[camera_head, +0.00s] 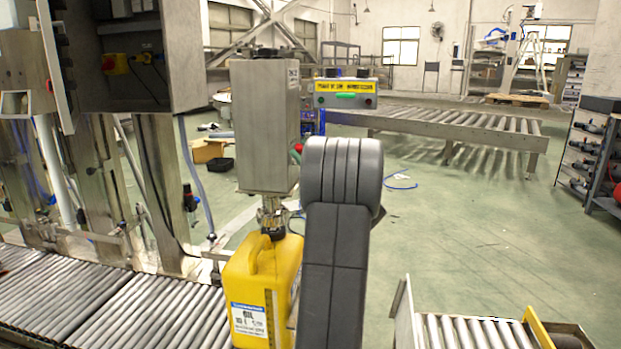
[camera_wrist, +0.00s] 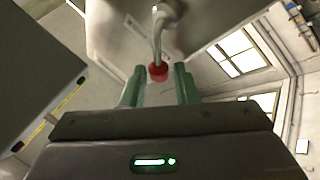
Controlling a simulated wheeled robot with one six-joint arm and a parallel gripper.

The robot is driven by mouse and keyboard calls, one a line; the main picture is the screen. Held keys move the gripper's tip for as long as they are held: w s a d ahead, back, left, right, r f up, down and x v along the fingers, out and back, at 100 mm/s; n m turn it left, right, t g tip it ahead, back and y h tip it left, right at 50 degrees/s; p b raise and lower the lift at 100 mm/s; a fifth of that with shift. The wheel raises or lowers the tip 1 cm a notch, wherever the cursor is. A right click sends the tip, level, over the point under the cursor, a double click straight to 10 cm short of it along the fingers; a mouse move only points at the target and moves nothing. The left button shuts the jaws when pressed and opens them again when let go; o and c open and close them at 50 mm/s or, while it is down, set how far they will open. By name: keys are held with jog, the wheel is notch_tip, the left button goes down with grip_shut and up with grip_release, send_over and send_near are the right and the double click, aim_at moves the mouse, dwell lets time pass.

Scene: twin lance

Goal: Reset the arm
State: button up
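My gripper (camera_wrist: 160,78) shows in the wrist view with its two green fingers apart. A red tip (camera_wrist: 158,72) on a curved metal tube (camera_wrist: 158,38) appears between and beyond the fingers, with gaps on both sides. How far it is from them I cannot tell. In the head view my dark grey arm (camera_head: 336,240) stands upright in the middle, and my gripper is hidden there. A yellow jug (camera_head: 252,280) with a white label stands just left of my arm, under a steel filling head (camera_head: 265,125).
A roller conveyor (camera_head: 90,310) runs along the lower left, beside steel cabinets. A control box (camera_head: 346,92) with a green button is behind my arm. Another roller conveyor (camera_head: 450,128) stands at the back, and a short one (camera_head: 470,332) at lower right. Green floor between is open.

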jog(key=m+t+h+p, duration=0.1)
jog(key=p, duration=0.1)
jog(key=m+t+p, duration=0.1)
jog(key=m+p, duration=0.1)
jog(key=shift+w+d+r+h, duration=0.2)
jog(key=shift+r+h, duration=0.2)
jog(key=shift+f+m, duration=0.15)
jog(key=shift+m, duration=0.15)
jog(key=shift+d+t+h, duration=0.1)
jog(key=shift+t+h, duration=0.2)
